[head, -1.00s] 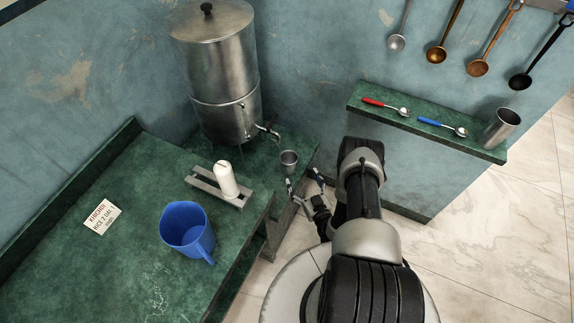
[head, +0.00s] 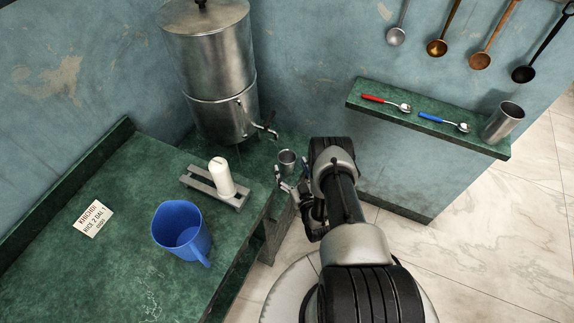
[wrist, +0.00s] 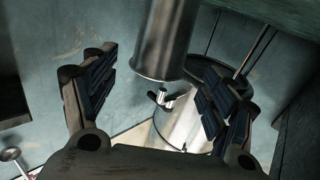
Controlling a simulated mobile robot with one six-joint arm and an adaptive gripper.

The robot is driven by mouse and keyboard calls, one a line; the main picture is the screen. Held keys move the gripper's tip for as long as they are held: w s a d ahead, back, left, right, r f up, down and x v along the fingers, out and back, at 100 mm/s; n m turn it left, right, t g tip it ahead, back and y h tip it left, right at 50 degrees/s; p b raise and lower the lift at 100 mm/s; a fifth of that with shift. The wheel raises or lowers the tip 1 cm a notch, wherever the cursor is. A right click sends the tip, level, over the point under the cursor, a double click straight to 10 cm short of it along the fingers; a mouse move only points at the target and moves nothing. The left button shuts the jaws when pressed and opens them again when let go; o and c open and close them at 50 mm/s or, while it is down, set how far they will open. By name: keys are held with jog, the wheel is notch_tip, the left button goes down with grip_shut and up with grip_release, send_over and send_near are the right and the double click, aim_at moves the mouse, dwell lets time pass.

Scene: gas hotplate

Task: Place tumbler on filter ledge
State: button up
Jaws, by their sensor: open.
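A small steel tumbler (head: 287,162) stands upright at the front part of the green filter ledge (head: 288,143), below and to the right of the filter's tap. My gripper (head: 290,183) is open just in front of it. In the wrist view, the tumbler (wrist: 165,45) shows upside down between the two spread fingers of my gripper (wrist: 162,80), with visible gaps on both sides. The steel water filter (head: 225,115) stands behind on the ledge, and its tap (wrist: 165,98) shows beyond the tumbler's rim.
A blue jug (head: 180,232) and a white candle-like cylinder (head: 220,178) on a grey rack are on the green counter (head: 130,250) at left. A wall shelf (head: 385,120) at right holds red and blue spoons and a larger steel cup (head: 503,122). Ladles hang above.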

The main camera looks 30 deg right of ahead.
aim_at(287, 157)
jog(key=shift+w+d+r+b, duration=0.15)
jog(key=shift+w+b, duration=0.2)
jog(key=shift+w, duration=0.55)
jog(key=shift+w+d+b, duration=0.15)
jog(key=shift+w+b, duration=0.25)
jog(key=shift+w, duration=0.45)
jog(key=shift+w+d+r+b, duration=0.15)
jog(key=shift+w+b, duration=0.2)
jog(key=shift+w, duration=0.55)
jog(key=shift+c, duration=0.5)
jog(key=c, duration=1.2)
